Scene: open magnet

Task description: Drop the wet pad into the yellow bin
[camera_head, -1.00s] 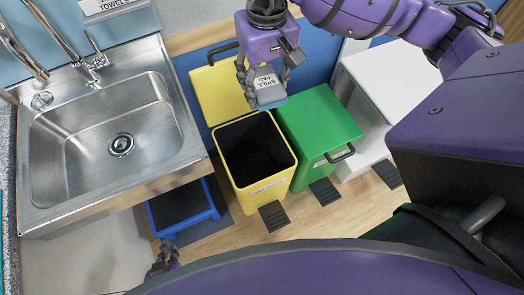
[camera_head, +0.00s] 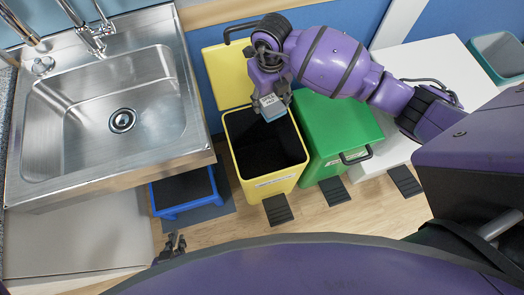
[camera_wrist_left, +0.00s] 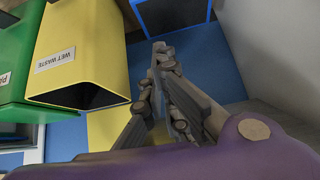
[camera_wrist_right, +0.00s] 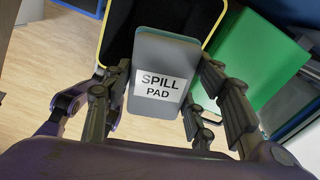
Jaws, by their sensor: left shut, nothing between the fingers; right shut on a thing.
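The yellow bin (camera_head: 265,182) stands on the floor with its lid (camera_head: 228,75) raised at the back and its dark inside showing. In the left wrist view its front (camera_wrist_left: 55,60) carries a "WET WASTE" label. My right gripper (camera_head: 272,98) is shut on the grey spill pad (camera_head: 272,107), at the back of the bin's opening. In the right wrist view the pad (camera_wrist_right: 160,85), labelled "SPILL PAD", sits between the fingers with the bin's opening behind it. My left gripper (camera_head: 172,243) is low, left of the bin, empty and shut; its fingers (camera_wrist_left: 155,90) show in the left wrist view.
A green bin (camera_head: 330,130) with a closed lid stands right of the yellow one.

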